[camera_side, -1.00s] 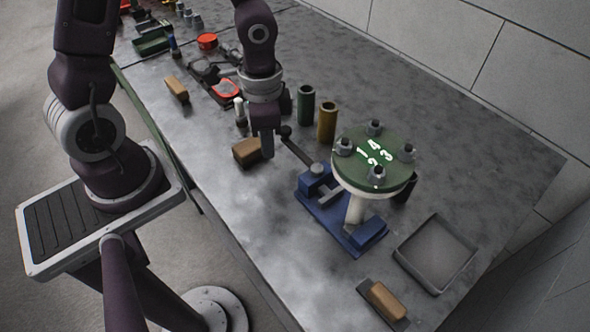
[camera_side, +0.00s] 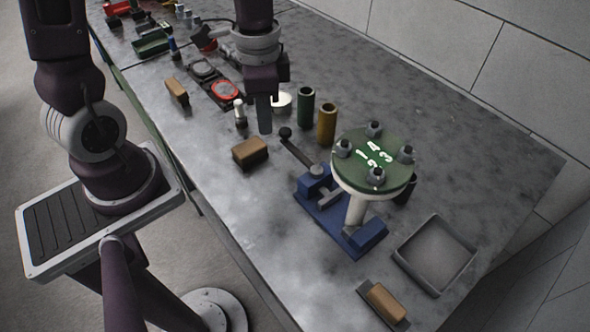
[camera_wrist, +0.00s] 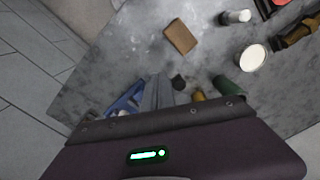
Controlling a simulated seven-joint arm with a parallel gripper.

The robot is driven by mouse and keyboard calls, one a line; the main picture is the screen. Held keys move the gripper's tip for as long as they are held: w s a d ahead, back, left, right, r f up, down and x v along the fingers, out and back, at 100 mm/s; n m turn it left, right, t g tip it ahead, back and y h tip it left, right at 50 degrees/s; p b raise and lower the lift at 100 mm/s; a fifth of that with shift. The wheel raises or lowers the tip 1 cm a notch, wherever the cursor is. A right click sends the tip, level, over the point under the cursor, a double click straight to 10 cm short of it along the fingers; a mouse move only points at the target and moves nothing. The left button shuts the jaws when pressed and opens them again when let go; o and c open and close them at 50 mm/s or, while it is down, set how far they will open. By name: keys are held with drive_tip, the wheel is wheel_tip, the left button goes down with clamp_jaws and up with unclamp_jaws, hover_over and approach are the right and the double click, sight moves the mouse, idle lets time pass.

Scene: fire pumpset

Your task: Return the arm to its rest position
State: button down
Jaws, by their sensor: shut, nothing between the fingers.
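My gripper (camera_side: 264,122) is shut and empty. It points down above the workbench (camera_side: 240,205), between a brown block (camera_side: 250,153) and a green cylinder (camera_side: 305,107). In the wrist view its closed fingers (camera_wrist: 158,92) show at the lower middle, with the brown block (camera_wrist: 180,37) beyond them and apart from them.
A yellow cylinder (camera_side: 327,123) stands beside the green one. A white-topped bottle (camera_side: 240,112), a round white piece (camera_side: 281,101) and a red-ringed gauge (camera_side: 225,90) lie near my gripper. An empty grey tray (camera_side: 435,255) sits at the right. The bench's front middle is clear.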

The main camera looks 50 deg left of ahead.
drive_tip(key=s+r+n+t, duration=0.5)
drive_tip(key=s+r, duration=0.5)
drive_tip(key=r, duration=0.3)
drive_tip(key=shift+s+a+r+n+t, duration=0.3)
drive_tip(key=shift+a+r+n, duration=0.1)
drive_tip(key=shift+n, duration=0.1)
